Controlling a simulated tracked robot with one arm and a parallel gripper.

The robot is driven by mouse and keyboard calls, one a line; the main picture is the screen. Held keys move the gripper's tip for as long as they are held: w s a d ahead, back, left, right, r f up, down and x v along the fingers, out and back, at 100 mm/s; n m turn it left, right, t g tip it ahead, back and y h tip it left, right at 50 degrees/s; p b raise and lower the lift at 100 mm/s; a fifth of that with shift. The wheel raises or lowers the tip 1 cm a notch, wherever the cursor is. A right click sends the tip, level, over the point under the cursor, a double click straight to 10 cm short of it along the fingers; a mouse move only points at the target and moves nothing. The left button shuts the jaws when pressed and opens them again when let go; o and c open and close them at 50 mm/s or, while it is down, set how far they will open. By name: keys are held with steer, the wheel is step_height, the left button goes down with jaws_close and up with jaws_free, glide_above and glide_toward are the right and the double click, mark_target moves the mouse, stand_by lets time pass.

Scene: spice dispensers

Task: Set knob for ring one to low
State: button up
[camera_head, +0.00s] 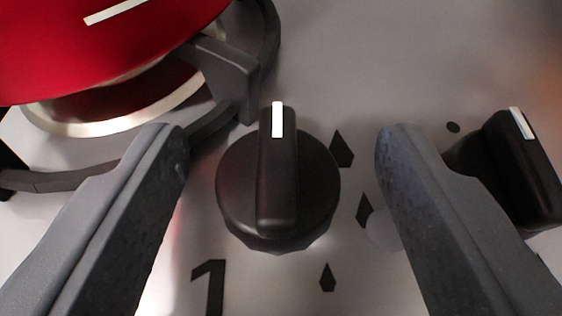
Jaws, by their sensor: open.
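The knob for ring one (277,185) is black and round with a raised bar across it. The white mark on its bar points to the far side, straight up in the picture. A printed "1" (209,287) is on the near left of the knob. Several dark drop-shaped marks (341,149) of differing size run down its right side. My gripper (281,140) is open, with one finger on each side of the knob and a gap to it on both sides. Nothing is between the fingers except the knob below or beyond them.
A second black knob (523,170) with a white mark stands to the right, close to my right finger. A red pot or kettle (120,40) sits at the upper left on a dark burner grate (225,80), whose arm ends near the knob. The grey stove top (390,60) is clear at the upper middle.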

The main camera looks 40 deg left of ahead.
steer(key=shift+c, duration=0.4)
steer(key=c, duration=0.9)
